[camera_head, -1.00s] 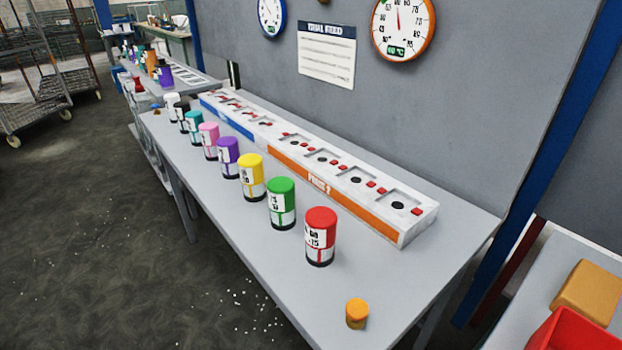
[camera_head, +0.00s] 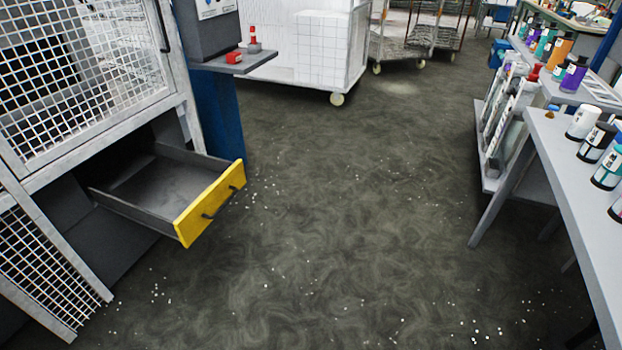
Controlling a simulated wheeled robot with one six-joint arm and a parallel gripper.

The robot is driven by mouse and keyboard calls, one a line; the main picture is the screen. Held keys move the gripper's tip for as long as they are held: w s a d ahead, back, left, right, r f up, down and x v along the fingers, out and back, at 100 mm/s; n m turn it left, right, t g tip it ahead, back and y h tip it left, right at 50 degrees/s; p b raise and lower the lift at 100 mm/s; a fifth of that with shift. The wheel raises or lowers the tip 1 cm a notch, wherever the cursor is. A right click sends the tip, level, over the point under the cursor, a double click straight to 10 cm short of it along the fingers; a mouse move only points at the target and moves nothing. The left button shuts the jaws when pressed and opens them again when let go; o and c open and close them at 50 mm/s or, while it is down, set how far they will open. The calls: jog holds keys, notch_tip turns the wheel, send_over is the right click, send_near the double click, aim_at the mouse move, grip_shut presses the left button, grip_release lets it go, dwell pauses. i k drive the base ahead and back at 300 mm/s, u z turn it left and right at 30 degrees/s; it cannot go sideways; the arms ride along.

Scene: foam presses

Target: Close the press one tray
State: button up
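A grey tray drawer with a yellow front (camera_head: 211,202) stands pulled out of a grey press frame (camera_head: 95,140) at the left. The tray's inside (camera_head: 165,183) looks empty. I cannot read a label that says which press this is. My gripper is not in view.
A grey table with several bottles (camera_head: 590,215) runs along the right side. A small side shelf (camera_head: 236,62) with red items is beside the press. A white cart (camera_head: 300,45) and wire carts (camera_head: 420,30) stand at the back. The dark floor (camera_head: 350,220) between is clear, with small white bits.

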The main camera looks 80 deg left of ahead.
aim_at(178, 193)
jog(key=u, duration=1.6)
jog(key=k, duration=0.55)
jog(key=u, duration=1.55)
jog(key=i, duration=2.25)
jog(key=z, duration=0.1)
